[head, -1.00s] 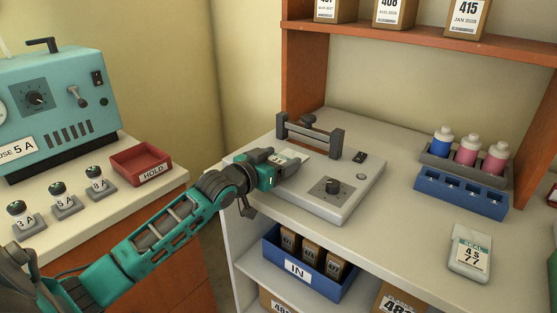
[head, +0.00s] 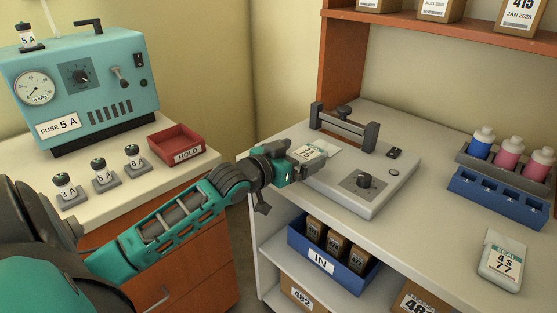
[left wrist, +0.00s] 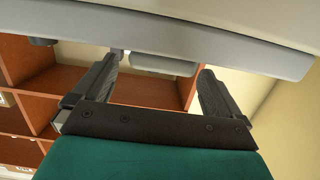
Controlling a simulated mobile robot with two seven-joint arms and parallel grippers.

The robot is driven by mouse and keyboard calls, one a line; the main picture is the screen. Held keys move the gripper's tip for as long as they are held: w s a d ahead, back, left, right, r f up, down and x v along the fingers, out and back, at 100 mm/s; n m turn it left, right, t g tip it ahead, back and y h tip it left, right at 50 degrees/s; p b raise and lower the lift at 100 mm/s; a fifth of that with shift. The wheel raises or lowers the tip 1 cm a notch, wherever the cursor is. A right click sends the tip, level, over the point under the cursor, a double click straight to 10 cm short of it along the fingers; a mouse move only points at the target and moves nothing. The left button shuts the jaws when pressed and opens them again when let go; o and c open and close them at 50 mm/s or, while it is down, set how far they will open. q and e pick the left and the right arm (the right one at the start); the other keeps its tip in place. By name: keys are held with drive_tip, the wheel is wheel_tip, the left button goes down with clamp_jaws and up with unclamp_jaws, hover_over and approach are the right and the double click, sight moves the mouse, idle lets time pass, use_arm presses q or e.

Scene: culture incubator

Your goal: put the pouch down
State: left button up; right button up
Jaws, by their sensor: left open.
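The pouch (head: 316,151) is a small pale packet with a printed label. In the head view it lies on the left part of the grey sealing machine (head: 383,178), near the black bar. My left gripper (head: 308,172) is at the machine's left edge, just in front of the pouch and partly covering it. In the left wrist view its two dark fingers (left wrist: 162,88) are apart, below the machine's grey edge (left wrist: 210,45). A pale piece shows between them, and I cannot tell what it is. My right gripper is out of view.
A blue IN bin (head: 318,264) with boxes sits on the shelf below. A red HOLD tray (head: 178,143) and teal fuse machine (head: 85,85) are at left. Bare counter lies right of the sealer.

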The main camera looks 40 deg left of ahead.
sight(290, 192)
use_arm(q)
drive_tip(key=shift+s+r, duration=0.55)
drive_tip(key=shift+s, duration=3.1)
drive_tip(key=shift+g, duration=0.6)
drive_tip(key=f, duration=0.2)
drive_tip(key=s+d+f, duration=0.1)
drive_tip(key=f, duration=0.1)
drive_tip(key=s+d+f, duration=0.1)
drive_tip(key=f, duration=0.1)
drive_tip(key=shift+f+p, duration=0.15)
drive_tip(key=shift+p, duration=0.2)
drive_tip(key=s+d+f+m+g, duration=0.1)
drive_tip(key=s+d+f+g, duration=0.1)
drive_tip(key=s+d+f, duration=0.3)
drive_tip(key=s+d+f+g+h, duration=0.1)
drive_tip(key=s+d+f+g, duration=0.1)
drive_tip(key=s+d+f, duration=0.4)
drive_tip(key=d+f, duration=0.5)
drive_tip(key=d, duration=0.1)
drive_tip(key=shift+f+m, duration=0.15)
drive_tip(key=shift+m, duration=0.25)
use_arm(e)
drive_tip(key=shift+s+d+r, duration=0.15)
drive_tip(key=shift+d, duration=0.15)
